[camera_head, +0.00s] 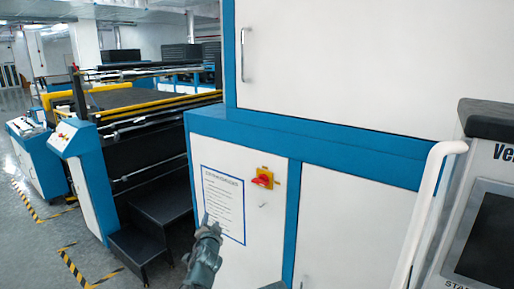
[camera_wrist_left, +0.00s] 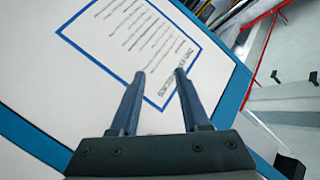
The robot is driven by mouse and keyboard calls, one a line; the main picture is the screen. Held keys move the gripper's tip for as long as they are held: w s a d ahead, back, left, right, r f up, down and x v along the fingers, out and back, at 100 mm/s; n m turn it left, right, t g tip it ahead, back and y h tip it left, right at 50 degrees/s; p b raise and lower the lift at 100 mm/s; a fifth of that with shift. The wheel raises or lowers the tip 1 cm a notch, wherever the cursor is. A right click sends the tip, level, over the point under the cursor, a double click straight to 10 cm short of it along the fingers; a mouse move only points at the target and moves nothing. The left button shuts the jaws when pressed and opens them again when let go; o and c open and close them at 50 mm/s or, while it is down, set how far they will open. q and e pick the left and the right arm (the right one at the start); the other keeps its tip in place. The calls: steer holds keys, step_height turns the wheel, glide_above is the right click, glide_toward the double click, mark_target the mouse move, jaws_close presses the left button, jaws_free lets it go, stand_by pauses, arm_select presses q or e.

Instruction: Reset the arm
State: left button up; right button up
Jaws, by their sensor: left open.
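My left gripper (camera_head: 209,222) shows at the bottom middle of the head view, in front of the white and blue machine cabinet (camera_head: 270,222). In the left wrist view its two dark fingers (camera_wrist_left: 158,78) stand apart with nothing between them. Beyond them is a printed notice (camera_wrist_left: 135,45) with a blue border on the cabinet's white panel. The same notice (camera_head: 224,203) is behind the gripper in the head view. The distance between fingertips and panel cannot be told. My right gripper is in neither view.
A red rotary switch (camera_head: 262,179) on a yellow plate sits right of the notice. A white handrail (camera_head: 424,205) and a console with a screen (camera_head: 487,240) stand at the right. Black steps (camera_head: 142,250) are at the left. Open grey floor (camera_head: 30,255) with striped tape lies further left.

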arm_select(q)
steer(key=s+d+f+n+g+b, duration=0.2)
steer(key=s+f+g, duration=0.2)
steer(key=s+f, duration=0.45)
steer(key=s+d+f+n+g+b, duration=0.2)
steer(key=s+f+g, duration=0.4)
steer(key=f, duration=0.4)
steer(key=s+d+f+g+b, duration=0.1)
steer(key=s+d+f+g, duration=0.1)
steer(key=s, duration=0.7)
steer(key=s+d+f+g, duration=0.3)
steer(key=s+f, duration=0.1)
steer(key=s, duration=0.5)
steer(key=shift+s+d+g+h+b, duration=0.35)
steer(key=shift+g+h+b, duration=0.05)
